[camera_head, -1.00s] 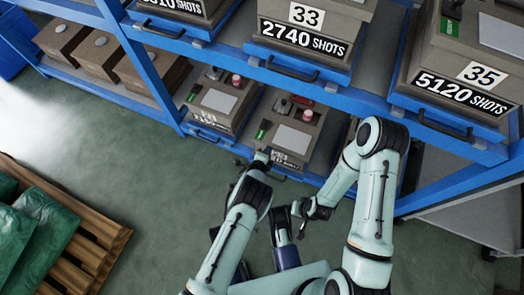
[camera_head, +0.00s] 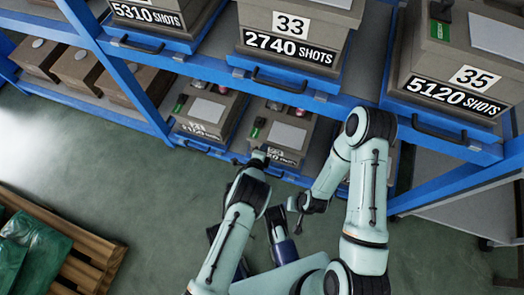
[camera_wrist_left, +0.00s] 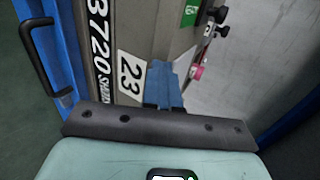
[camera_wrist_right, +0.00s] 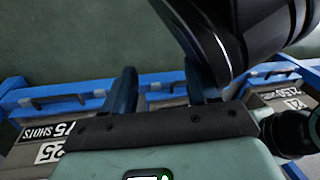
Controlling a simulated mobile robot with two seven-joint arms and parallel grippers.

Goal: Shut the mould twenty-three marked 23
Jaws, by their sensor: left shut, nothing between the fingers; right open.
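Mould 23 (camera_head: 288,134) is a grey-beige box on the lower shelf, with a green tag on top and its upper back hidden by the shelf above. In the left wrist view its label 23 (camera_wrist_left: 131,77) is sharp, beside a shot-count strip. My left gripper (camera_head: 260,155) is at the mould's front left corner. In the left wrist view its blue fingers (camera_wrist_left: 165,88) are together, close by the label; I cannot tell whether they touch. I cannot tell whether a lid gap is present. My right gripper (camera_wrist_right: 162,85) is open and empty, low in front of the shelf.
A similar mould (camera_head: 208,108) stands left of mould 23. Moulds 33 (camera_head: 293,28) and 35 (camera_head: 468,80) sit on the upper shelf, whose blue edge (camera_head: 190,62) overhangs. A pallet (camera_head: 85,255) with green sacks stands lower left. The floor (camera_head: 130,185) between is clear.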

